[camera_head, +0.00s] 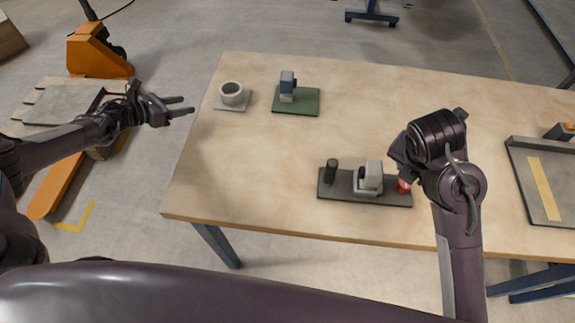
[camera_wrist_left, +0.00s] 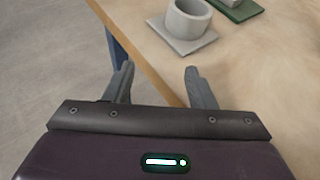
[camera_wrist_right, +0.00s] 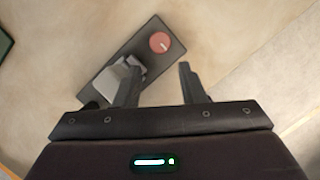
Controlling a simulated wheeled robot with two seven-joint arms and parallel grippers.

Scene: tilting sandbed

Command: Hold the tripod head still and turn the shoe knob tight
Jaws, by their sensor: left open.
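The tripod head stands on a dark base plate (camera_head: 388,198) near the table's front edge, with a pale block-shaped body (camera_head: 370,177) and a black upright post (camera_head: 331,170). A red knob (camera_head: 403,186) is at the plate's right end, partly behind my right arm. In the right wrist view the knob (camera_wrist_right: 160,42) shows a white mark and lies ahead of the fingers, apart from them. My right gripper (camera_wrist_right: 158,85) is open, its left finger overlapping the pale body in view; contact cannot be told. My left gripper (camera_head: 187,105) is open and empty, left of the table.
A grey ring (camera_head: 232,92) on a square base and a blue-grey block (camera_head: 288,84) on a green plate (camera_head: 305,105) stand at the back left. A dark tray (camera_head: 520,165) with a yellow strip lies at the right. The table's middle is clear.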

